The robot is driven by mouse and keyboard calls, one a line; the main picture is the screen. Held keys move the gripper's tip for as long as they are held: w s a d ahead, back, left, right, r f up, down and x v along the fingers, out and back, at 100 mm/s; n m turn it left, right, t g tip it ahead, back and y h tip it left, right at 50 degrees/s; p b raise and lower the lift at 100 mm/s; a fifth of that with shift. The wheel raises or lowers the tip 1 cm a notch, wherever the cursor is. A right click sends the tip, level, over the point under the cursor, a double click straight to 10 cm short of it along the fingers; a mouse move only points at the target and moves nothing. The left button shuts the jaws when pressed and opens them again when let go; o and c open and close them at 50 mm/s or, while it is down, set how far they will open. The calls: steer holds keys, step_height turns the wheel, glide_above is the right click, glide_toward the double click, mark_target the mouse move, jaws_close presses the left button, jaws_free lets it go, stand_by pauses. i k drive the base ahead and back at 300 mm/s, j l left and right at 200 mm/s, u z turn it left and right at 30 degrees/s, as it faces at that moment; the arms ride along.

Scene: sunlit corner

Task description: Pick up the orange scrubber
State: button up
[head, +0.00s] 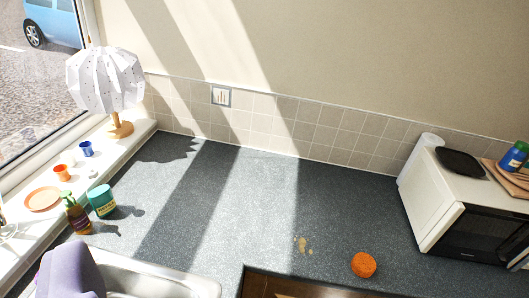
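The orange scrubber (364,265) is a small round orange piece. It lies on the dark speckled countertop (250,190) near its front edge, left of the microwave. No gripper fingers can be made out in the head view. A purple rounded shape (70,272) fills the bottom left corner; I cannot tell whether it is part of me.
A white microwave (440,208) stands at the right with items on top. A metal sink (150,283) is at the lower left. A teal tub (102,200) and a pump bottle (76,214) stand by the windowsill. The middle counter is clear.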

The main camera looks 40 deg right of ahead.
mark_target(363, 264)
steer(key=z, duration=1.65)
steer(key=u, duration=2.5)
steer(key=z, duration=2.05)
